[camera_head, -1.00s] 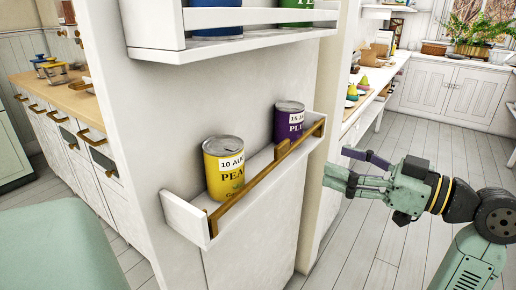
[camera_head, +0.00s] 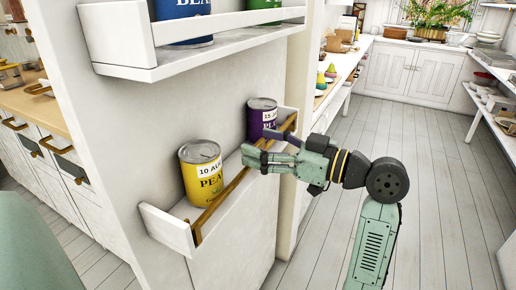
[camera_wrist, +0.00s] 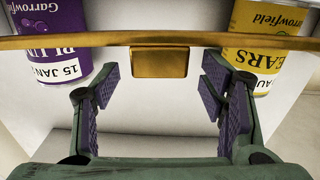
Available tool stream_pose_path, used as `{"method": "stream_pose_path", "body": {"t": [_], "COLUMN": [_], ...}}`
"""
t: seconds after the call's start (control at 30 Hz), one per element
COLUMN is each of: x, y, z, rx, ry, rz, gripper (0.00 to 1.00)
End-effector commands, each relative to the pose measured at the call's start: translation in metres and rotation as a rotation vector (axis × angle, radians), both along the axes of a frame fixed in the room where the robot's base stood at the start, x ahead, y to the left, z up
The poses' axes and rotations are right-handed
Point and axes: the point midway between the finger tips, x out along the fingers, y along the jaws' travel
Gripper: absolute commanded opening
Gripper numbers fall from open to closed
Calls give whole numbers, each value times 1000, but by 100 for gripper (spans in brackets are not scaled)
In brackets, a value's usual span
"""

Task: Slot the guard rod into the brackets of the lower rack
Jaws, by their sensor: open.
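The guard rod (camera_head: 222,200) is a gold bar along the front of the white lower rack (camera_head: 166,229). In the wrist view the rod (camera_wrist: 235,40) crosses the picture, with a wider gold block (camera_wrist: 160,62) at its middle. A gold bracket (camera_head: 196,235) shows at the rack's near end. I cannot tell whether the rod's ends sit in the brackets. My gripper (camera_head: 258,146) is at the rod's middle. In the wrist view its open fingers (camera_wrist: 160,80) stand apart on either side of the block, with gaps, holding nothing.
A yellow pears can (camera_head: 203,177) and a purple plum can (camera_head: 262,117) stand in the lower rack behind the rod, close to my fingers. The upper rack (camera_head: 120,50) with a blue and a green can overhangs the near part. Open floor (camera_head: 430,190) lies to the right.

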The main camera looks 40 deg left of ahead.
Motion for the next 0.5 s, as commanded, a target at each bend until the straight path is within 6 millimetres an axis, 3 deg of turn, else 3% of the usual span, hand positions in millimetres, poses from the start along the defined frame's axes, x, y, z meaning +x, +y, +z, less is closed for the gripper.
{"method": "stream_pose_path", "body": {"t": [0.13, 0.37, 0.5], "x": [-3, -3, -3], "y": [13, 14, 14], "z": [1, 0, 0], "rx": [0, 0, 0], "ry": [1, 0, 0], "rz": [0, -1, -1], "gripper": [65, 65, 56]}}
